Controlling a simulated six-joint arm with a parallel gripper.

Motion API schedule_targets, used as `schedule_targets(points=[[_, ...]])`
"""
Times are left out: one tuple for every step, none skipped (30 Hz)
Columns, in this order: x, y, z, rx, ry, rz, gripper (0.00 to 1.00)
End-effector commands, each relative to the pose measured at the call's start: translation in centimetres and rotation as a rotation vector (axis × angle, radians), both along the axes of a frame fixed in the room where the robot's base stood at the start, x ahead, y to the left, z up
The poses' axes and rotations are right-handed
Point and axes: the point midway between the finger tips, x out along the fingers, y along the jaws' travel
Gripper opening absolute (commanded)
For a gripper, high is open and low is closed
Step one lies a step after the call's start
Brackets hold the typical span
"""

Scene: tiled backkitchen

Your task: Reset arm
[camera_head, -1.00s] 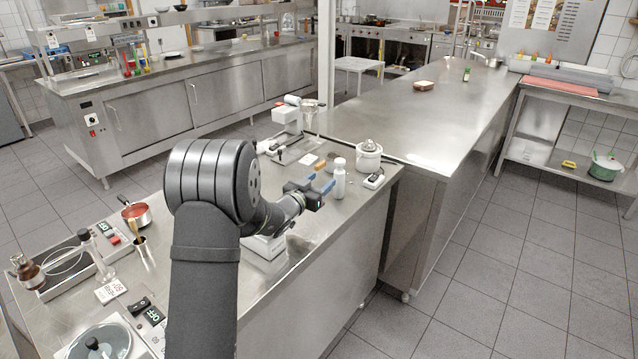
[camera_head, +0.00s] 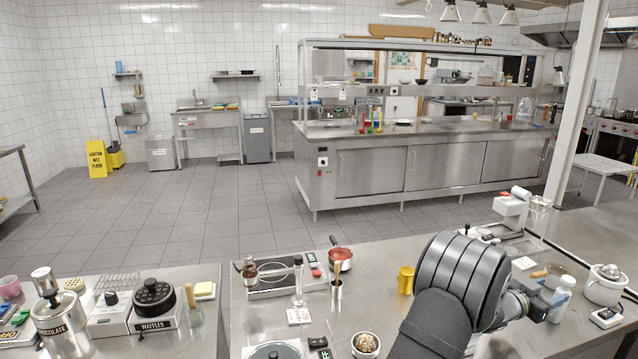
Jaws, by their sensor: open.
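My gripper (camera_head: 548,300) shows at the lower right, partly hidden behind my thick black arm joint. It is over the steel counter (camera_head: 395,254), close to a white bottle (camera_head: 562,298). Whether it touches the bottle cannot be told from this view. The jaws are open and I see nothing held in them.
A white lidded pot (camera_head: 604,285) stands right of the bottle, and a white machine (camera_head: 510,212) behind. A gold cup (camera_head: 405,280), a red pan (camera_head: 340,256) and a bowl (camera_head: 365,345) stand left of my arm. A waffle maker (camera_head: 154,301) is further left.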

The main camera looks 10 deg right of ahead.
Motion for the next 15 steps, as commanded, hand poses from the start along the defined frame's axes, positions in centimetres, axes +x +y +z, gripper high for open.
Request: schedule_targets(points=[[0.0,-1.0,0.0,-0.001,0.000,-0.002,0.53],[0.0,-1.5,-0.1,-0.001,0.000,-0.002,0.53],[0.1,-2.2,0.0,-0.001,-0.001,-0.001,0.53],[0.2,-2.6,0.0,-0.001,-0.001,-0.001,0.53],[0.2,-3.1,-0.1,-0.001,0.000,-0.001,0.53],[0.2,-3.8,0.0,-0.001,0.000,-0.001,0.53],[0.3,-4.3,0.0,-0.001,0.000,-0.001,0.53],[0.3,-4.7,-0.1,-0.001,0.000,-0.002,0.53],[0.3,-5.4,-0.1,-0.001,-0.001,-0.002,0.53],[0.4,-5.8,0.0,-0.001,-0.001,-0.001,0.53],[0.4,-6.2,0.0,-0.001,0.000,-0.002,0.53],[0.5,-6.7,-0.1,0.000,0.000,-0.002,0.53],[0.5,-7.1,0.0,-0.001,-0.001,-0.001,0.53],[0.5,-7.4,0.0,0.000,-0.001,-0.001,0.53],[0.6,-7.7,-0.2,0.000,0.000,-0.001,0.53]])
